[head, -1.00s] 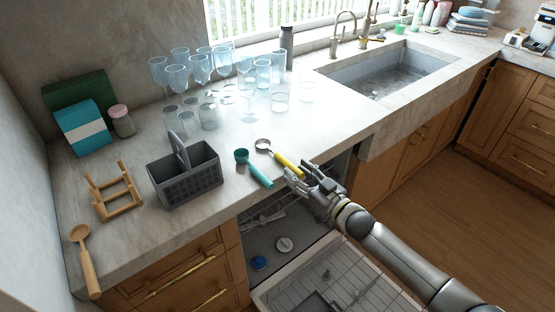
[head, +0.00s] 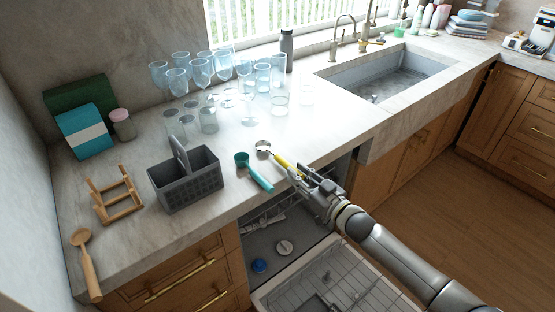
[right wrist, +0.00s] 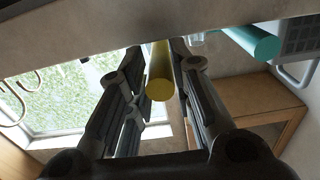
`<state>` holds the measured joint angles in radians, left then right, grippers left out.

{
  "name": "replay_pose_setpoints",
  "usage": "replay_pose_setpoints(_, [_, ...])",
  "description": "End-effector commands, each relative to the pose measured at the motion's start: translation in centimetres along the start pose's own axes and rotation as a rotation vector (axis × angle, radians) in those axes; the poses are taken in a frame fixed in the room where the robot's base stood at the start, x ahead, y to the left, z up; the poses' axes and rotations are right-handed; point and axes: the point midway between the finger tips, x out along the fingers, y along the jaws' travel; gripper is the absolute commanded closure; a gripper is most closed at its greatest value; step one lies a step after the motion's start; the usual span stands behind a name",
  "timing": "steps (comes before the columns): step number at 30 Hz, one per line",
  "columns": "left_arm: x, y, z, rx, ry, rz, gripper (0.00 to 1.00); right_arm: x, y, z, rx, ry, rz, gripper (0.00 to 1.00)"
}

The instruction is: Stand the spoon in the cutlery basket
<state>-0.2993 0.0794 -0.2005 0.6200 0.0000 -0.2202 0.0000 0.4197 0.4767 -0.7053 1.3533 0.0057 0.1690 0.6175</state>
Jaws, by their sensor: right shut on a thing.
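A utensil with a yellow handle and round metal head (head: 281,161) lies near the counter's front edge. My right gripper (head: 300,174) is shut on its handle end; the yellow handle (right wrist: 159,85) shows between the fingers in the right wrist view. The grey cutlery basket (head: 192,190), with a raised handle, stands upright on the counter to the left and looks empty. A wooden spoon (head: 86,264) lies at the counter's far left. A teal-handled scoop (head: 258,177) lies between the basket and the yellow handle. My left gripper is not in view.
Several upright glasses (head: 201,70) stand behind. A wooden rack (head: 117,203) is left of the basket. The sink (head: 385,80) is to the right. An open dishwasher (head: 330,275) lies below the counter edge, under my right arm.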

Motion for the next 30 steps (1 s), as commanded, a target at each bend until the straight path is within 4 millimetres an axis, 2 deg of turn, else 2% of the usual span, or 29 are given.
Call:
replay_pose_setpoints(1, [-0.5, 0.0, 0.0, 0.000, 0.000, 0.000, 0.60, 0.0, 0.0, -0.6, 0.000, 0.001, 0.000, 1.00])
replay_pose_setpoints(21, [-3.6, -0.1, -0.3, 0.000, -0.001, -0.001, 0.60, 0.0, 0.0, -4.0, 0.000, 0.001, 0.000, 1.00])
replay_pose_setpoints(30, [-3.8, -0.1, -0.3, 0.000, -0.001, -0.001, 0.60, 0.0, 0.0, -4.2, -0.001, 0.001, 0.000, 1.00])
